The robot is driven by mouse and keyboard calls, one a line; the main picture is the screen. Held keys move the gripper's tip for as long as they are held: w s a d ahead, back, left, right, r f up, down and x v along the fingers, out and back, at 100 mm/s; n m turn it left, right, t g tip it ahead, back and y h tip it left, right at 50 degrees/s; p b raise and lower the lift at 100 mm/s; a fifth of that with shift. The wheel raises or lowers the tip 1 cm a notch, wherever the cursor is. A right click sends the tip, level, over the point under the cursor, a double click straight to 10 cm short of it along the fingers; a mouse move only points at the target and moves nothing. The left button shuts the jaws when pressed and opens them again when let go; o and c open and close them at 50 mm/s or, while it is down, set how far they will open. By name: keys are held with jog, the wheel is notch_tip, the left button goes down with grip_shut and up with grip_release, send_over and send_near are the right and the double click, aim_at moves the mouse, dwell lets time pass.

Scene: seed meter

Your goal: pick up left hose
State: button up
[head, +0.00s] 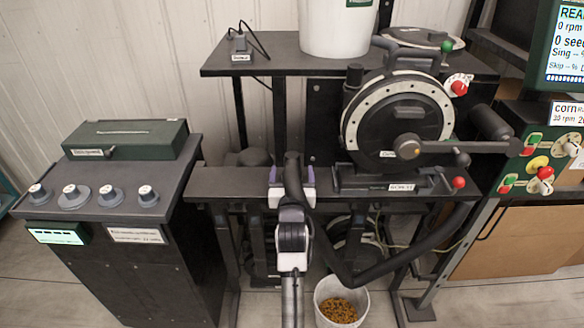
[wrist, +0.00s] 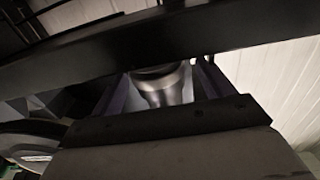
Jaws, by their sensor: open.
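A thick black hose (head: 293,178) has its upper end standing at the front edge of the dark bench. From there it runs down and curves off to the right. My gripper (head: 292,192) is open, with one pale-tipped finger on each side of the hose near this end. I cannot tell whether either finger touches it. In the wrist view my gripper (wrist: 163,82) shows purple fingers with a grey, rounded piece between them; I cannot tell if that is the hose end.
The dark bench (head: 235,183) carries the round seed meter (head: 397,115). A control cabinet (head: 130,240) stands at left. A white bucket (head: 338,35) is on the upper shelf. A tub of seed (head: 341,307) stands on the floor below. A handle (head: 465,147) sticks out at right.

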jog(key=c, duration=1.2)
jog(key=shift+c, duration=0.2)
jog(key=shift+r, duration=0.1)
notch_tip(320, 180, up, 26)
jog(key=p, duration=0.3)
dwell(0.4)
